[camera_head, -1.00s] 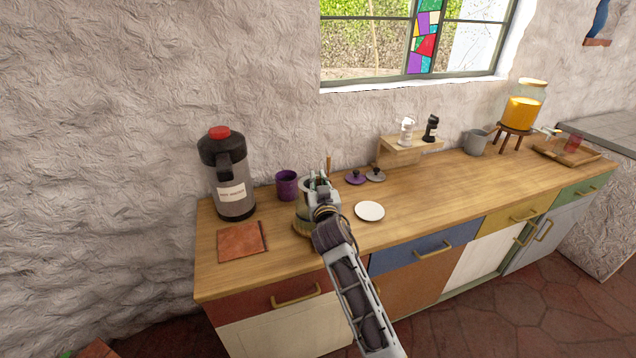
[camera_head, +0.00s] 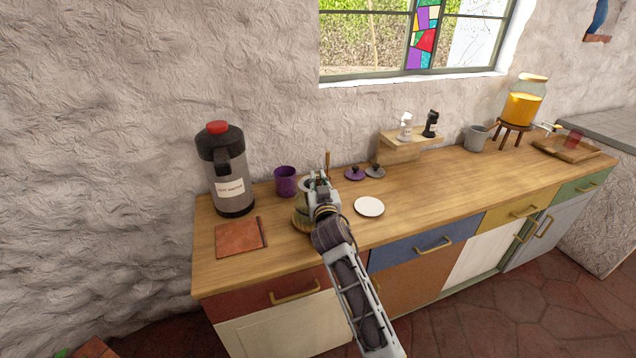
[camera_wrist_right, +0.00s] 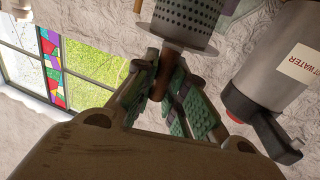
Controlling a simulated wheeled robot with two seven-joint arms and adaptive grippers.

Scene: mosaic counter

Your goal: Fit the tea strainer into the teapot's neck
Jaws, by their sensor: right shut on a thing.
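My right gripper (camera_head: 319,182) is over the teapot (camera_head: 304,212) on the left half of the counter and hides most of it. In the right wrist view, my right gripper (camera_wrist_right: 165,85) is shut on the brown knob of the tea strainer (camera_wrist_right: 188,14), a grey cylinder with rows of small holes and a rim. The picture there is turned, with the strainer beyond the fingertips. Whether the strainer is inside the teapot's neck or above it cannot be told. My left gripper is not in view.
A hot-water flask (camera_head: 228,175) and purple mug (camera_head: 285,181) stand left of the teapot, with a brown mat (camera_head: 240,238) in front. A white saucer (camera_head: 369,206) and two lids, purple (camera_head: 354,173) and grey (camera_head: 375,171), lie to the right. The counter's right middle is clear.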

